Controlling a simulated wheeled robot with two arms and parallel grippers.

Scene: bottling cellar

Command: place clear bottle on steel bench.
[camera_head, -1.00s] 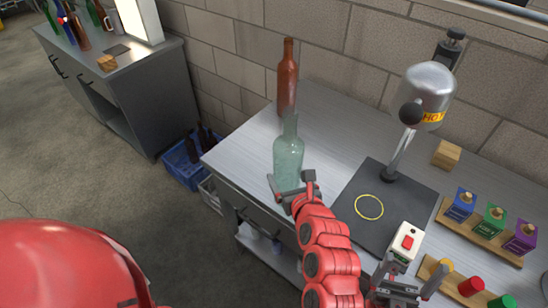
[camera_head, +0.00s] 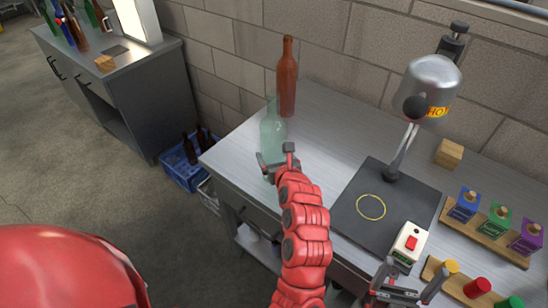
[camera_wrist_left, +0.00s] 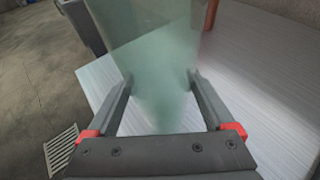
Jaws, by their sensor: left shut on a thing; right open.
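The clear bottle (camera_head: 273,132) is pale green and see-through, near the left end of the steel bench (camera_head: 328,128). My left gripper (camera_head: 277,160) is shut on it; its lower part is partly hidden behind the jaws. In the left wrist view the bottle (camera_wrist_left: 155,40) fills the space between the two fingers of my left gripper (camera_wrist_left: 160,78). I cannot tell whether its base touches the bench top. My right gripper (camera_head: 412,278) is open and empty at the bench's front edge, lower right.
A brown bottle (camera_head: 287,78) stands close behind the clear one. A dark mat (camera_head: 350,215) with a yellow ring, a steel heater (camera_head: 430,85), a white red-button box (camera_head: 410,240) and coloured blocks (camera_head: 497,222) take up the right. A blue crate (camera_head: 185,178) is on the floor.

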